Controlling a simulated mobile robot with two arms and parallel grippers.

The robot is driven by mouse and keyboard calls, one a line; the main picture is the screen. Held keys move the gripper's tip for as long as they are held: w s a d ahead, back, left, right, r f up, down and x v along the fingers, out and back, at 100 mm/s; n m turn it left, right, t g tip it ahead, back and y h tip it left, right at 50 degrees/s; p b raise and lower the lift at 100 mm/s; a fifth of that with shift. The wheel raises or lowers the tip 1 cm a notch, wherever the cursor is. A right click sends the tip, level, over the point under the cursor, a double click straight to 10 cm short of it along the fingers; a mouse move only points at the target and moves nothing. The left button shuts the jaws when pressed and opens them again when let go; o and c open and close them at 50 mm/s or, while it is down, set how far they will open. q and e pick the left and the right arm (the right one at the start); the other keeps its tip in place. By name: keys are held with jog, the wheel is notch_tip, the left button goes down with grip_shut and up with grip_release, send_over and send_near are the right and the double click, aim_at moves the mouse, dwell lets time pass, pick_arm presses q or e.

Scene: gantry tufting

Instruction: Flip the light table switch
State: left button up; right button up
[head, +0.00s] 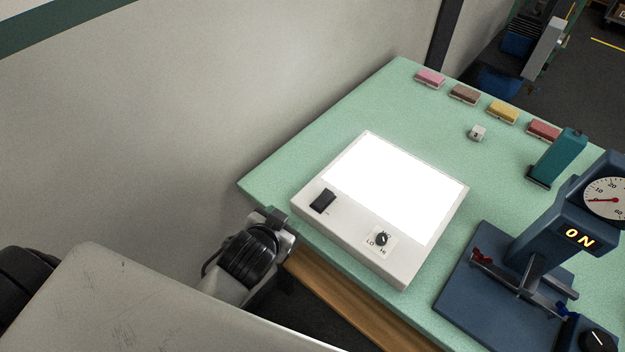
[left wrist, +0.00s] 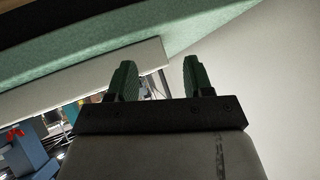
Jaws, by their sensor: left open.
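The light table (head: 309,219) is a white box on the green tabletop, and its panel (head: 390,185) glows bright white. Its black rocker switch (head: 323,201) is on the near left of its front strip. A black dial (head: 381,240) marked LO and HI sits to the right on that strip. My left gripper (head: 276,222) is at the tabletop's near left edge, left of and apart from the switch. In the left wrist view its two green fingers (left wrist: 158,78) are spread with nothing between them; the switch does not show there. My right gripper is not in view.
A blue gauge device (head: 480,290) with a lit ON display stands at the right. A teal block (head: 558,157) and several coloured blocks (head: 465,94) line the far side. A wall (head: 200,110) borders the left.

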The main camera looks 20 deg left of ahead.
pick_arm(q)
jog(key=w+d+r+m+t+h, duration=0.3)
jog(key=w+d+r+m+t, duration=0.15)
jog(key=r, duration=0.45)
jog(key=w+d+r+m+t+h, duration=0.3)
jog(key=w+r+t+h, duration=0.15)
jog(key=r, duration=0.55)
jog(key=s+d+r+m+g+h, duration=0.3)
jog(key=d+m+g+h, duration=0.4)
jog(key=m, duration=0.5)
jog(key=s+d+r+m+g+h, duration=0.3)
jog(key=d+m+g+h, duration=0.4)
jog(key=m, duration=0.5)
jog(key=m+g+y, duration=0.5)
jog(key=m+y, duration=0.1)
jog(key=y, duration=1.5)
send_over(318, 203)
notch_tip(318, 203, down, 14)
jog(key=r, duration=0.1)
jog(key=shift+n, duration=0.25)
notch_tip(318, 203, down, 10)
jog(key=shift+f+p, duration=0.2)
jog(key=shift+p, duration=1.05)
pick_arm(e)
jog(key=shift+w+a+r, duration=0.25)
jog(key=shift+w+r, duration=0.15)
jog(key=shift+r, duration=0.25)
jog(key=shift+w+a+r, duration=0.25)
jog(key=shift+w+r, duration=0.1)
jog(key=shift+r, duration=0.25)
